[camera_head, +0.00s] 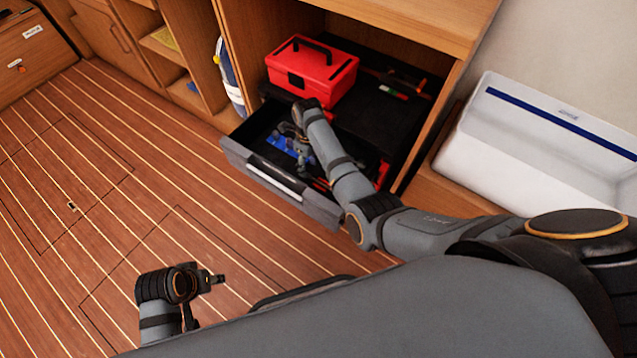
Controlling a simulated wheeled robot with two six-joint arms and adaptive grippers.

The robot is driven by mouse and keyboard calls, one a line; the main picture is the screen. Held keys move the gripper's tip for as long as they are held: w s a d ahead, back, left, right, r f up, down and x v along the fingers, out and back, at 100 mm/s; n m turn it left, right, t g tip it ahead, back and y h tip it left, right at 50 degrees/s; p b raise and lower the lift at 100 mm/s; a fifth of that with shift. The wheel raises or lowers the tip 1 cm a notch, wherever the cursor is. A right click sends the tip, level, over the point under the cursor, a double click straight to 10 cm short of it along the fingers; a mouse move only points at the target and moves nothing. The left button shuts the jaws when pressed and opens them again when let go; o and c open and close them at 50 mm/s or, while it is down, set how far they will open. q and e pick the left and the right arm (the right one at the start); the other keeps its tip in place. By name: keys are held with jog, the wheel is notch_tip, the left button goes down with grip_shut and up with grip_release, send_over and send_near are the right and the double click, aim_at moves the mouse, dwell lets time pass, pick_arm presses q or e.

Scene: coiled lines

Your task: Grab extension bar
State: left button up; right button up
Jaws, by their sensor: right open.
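An open drawer (237,152) sticks out from a wooden cabinet. Inside it lie blue pieces (283,144) and several small red and dark tools. I cannot tell which of these, if any, is the extension bar. My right arm reaches in from the right, and my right gripper (298,138) is over the drawer, open, beside the blue pieces. The wrist and forearm hide part of the drawer's contents. I cannot tell whether the fingers touch anything. My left gripper (210,281) is low at the left, above the floor and away from the drawer. Its jaws are unclear.
A red toolbox (312,72) sits in the cabinet behind the drawer, with hand tools (393,92) to its right. The cabinet's right side wall stands close to my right arm. A white bin (500,165) is at the right. The plank floor (130,190) at the left is clear.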

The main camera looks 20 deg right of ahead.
aim_at(308, 174)
notch_tip(308, 174, down, 4)
jog(key=shift+a+r+b, duration=0.1)
jog(key=shift+b, duration=0.5)
pick_arm(q)
jog(key=shift+w+d+f+t, duration=0.15)
jog(key=shift+d+f+t, duration=0.1)
jog(key=shift+f, duration=0.4)
jog(key=shift+w+d+f+t, duration=0.15)
jog(key=shift+d+f+t, duration=0.1)
jog(key=shift+f, duration=0.35)
pick_arm(e)
grip_shut()
pick_arm(q)
notch_tip(308, 174, up, 5)
jog(key=s+a+g+p, duration=0.1)
jog(key=a+g+p, duration=0.1)
jog(key=p, duration=0.3)
pick_arm(e)
notch_tip(308, 174, up, 8)
jog(key=shift+r, duration=0.25)
pick_arm(q)
jog(key=shift+w+a+f+y, duration=0.1)
jog(key=shift+w+f+y, duration=0.05)
jog(key=shift+f, duration=0.85)
jog(key=shift+w+a+f+y, duration=0.1)
jog(key=shift+f+y, duration=0.05)
jog(key=shift+f, duration=0.8)
pick_arm(e)
jog(key=shift+r, duration=0.8)
